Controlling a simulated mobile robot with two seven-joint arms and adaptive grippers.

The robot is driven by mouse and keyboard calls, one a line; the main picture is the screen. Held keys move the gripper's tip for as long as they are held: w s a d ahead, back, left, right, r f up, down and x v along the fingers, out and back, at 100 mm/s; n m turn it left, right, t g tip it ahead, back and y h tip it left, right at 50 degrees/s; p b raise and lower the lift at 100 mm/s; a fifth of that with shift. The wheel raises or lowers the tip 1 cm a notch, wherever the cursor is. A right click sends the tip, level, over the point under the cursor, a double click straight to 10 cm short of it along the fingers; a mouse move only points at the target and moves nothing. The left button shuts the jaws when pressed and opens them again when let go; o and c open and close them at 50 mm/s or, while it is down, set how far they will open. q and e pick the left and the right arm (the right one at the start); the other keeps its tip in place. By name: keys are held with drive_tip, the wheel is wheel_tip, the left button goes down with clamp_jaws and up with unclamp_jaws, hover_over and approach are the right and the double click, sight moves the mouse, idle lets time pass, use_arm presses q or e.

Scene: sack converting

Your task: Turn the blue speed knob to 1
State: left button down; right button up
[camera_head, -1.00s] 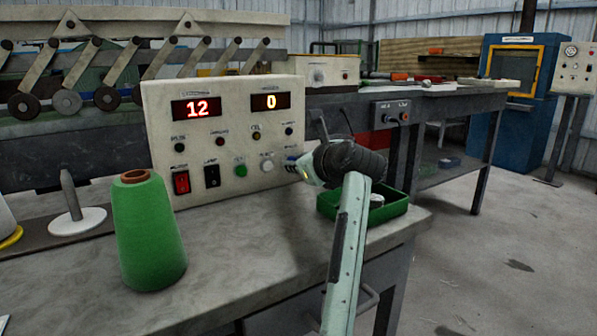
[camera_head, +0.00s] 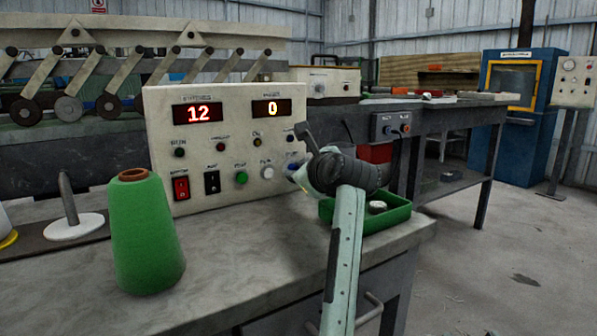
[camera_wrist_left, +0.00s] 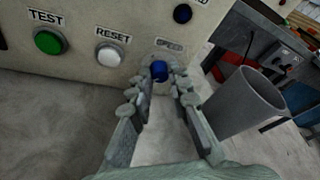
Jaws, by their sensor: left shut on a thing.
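The blue speed knob (camera_wrist_left: 159,70) sits on the cream control panel (camera_head: 225,142), under the SPEED label. In the left wrist view it lies between the fingertips of my left gripper (camera_wrist_left: 161,82), which is shut on it. In the head view my left gripper (camera_head: 303,178) is at the panel's lower right corner and hides most of the knob. The knob's pointer and scale numbers are too small to read. The panel's left display (camera_head: 198,113) reads 12 and its right display (camera_head: 272,108) reads 0. My right gripper is not in view.
The white RESET button (camera_wrist_left: 109,55) and green TEST button (camera_wrist_left: 48,41) are left of the knob. A grey cup-like cylinder (camera_wrist_left: 245,100) stands close right of the fingers. A green tray (camera_head: 385,217) is under my forearm; a green thread cone (camera_head: 146,240) stands front left.

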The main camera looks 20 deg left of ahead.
use_arm(q)
drive_tip(key=c, duration=1.4)
unclamp_jaws()
drive_tip(key=shift+s, duration=0.1)
drive_tip(key=v, duration=1.2)
